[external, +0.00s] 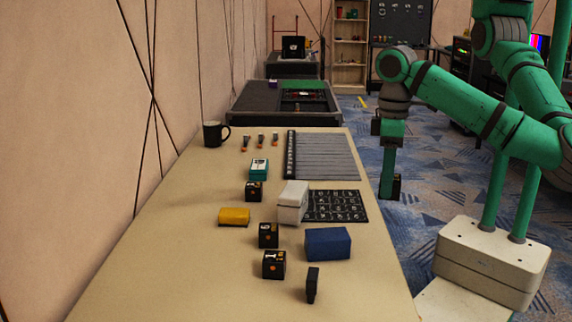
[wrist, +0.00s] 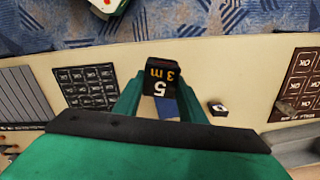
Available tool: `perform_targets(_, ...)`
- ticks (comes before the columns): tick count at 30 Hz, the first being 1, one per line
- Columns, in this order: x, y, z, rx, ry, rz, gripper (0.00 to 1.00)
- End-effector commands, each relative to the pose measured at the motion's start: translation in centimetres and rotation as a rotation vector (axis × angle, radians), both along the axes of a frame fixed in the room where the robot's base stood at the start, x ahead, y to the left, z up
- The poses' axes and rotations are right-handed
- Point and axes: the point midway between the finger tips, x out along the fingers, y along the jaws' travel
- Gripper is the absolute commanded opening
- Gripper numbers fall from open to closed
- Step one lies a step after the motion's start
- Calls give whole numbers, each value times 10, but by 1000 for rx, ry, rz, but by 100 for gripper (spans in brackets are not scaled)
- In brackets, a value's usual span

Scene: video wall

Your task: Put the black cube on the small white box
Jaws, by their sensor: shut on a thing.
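My gripper (external: 390,190) hangs beside the table's right edge in the external view, over the blue carpet. In the wrist view my gripper (wrist: 160,100) has its green fingers on both sides of a black cube (wrist: 162,77) with white and orange print, and is shut on it. The cube (external: 397,186) shows as a small dark patch at the fingertips in the external view. The small white box (external: 293,203) stands on the table to the left of my gripper, at the edge of a black printed pad. I cannot make it out in the wrist view.
The table (external: 190,270) also carries several black cubes (external: 268,235), a blue box (external: 328,243), a yellow block (external: 234,216), a teal box (external: 259,168), a ridged grey mat (external: 325,156), the black pad (external: 345,206) and a dark mug (external: 213,134). The front left is clear.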

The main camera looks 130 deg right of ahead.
Motion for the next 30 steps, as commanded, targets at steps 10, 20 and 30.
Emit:
perform_targets(10, -27, -96, 31, 0, -3, -260, 14)
perform_targets(20, -69, -169, 57, -2, -4, -479, 14)
perform_targets(30, -83, -197, 63, -1, -1, -557, 14)
